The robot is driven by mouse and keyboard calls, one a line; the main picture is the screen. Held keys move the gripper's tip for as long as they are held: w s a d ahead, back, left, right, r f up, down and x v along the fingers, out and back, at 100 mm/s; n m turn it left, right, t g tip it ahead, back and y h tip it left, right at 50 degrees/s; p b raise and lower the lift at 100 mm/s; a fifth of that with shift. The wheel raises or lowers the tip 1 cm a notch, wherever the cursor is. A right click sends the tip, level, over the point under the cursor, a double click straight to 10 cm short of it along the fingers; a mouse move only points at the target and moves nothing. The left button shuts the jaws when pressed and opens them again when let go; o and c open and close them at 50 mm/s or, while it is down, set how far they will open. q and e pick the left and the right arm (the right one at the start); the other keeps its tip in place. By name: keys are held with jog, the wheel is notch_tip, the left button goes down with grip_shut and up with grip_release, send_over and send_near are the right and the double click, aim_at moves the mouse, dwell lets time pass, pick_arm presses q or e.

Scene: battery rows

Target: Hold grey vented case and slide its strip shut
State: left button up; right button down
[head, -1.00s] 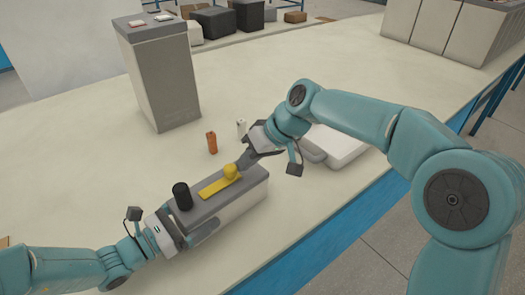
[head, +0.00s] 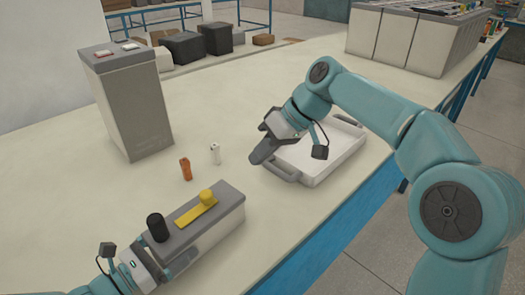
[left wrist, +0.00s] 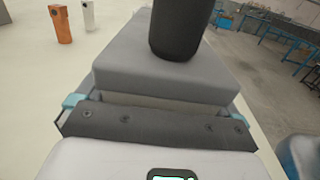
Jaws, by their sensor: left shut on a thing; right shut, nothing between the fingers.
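The grey vented case (head: 222,228) lies lengthwise near the table's front edge, with a grey top and pale side. Its yellow strip (head: 190,218) lies flat along the top, with a yellow knob (head: 207,197) toward the far right end. A black cylinder (head: 157,227) stands upright on the top's near left end; it also shows in the left wrist view (left wrist: 176,28). My left gripper (head: 162,268) is shut on the case's near left end. My right gripper (head: 262,152) is shut and empty, raised to the right of the case, apart from the knob.
An orange cell (head: 186,169) and a white cell (head: 215,153) stand behind the case. A white tray (head: 340,158) with handles lies right, by my right gripper. A tall grey case (head: 132,110) stands at back left. Bare table (head: 60,190) lies left.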

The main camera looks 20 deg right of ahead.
jog(key=shift+s+d+r, duration=0.15)
jog(key=shift+r, duration=0.15)
pick_arm(q)
jog(key=o, duration=1)
jog(key=v, duration=1.2)
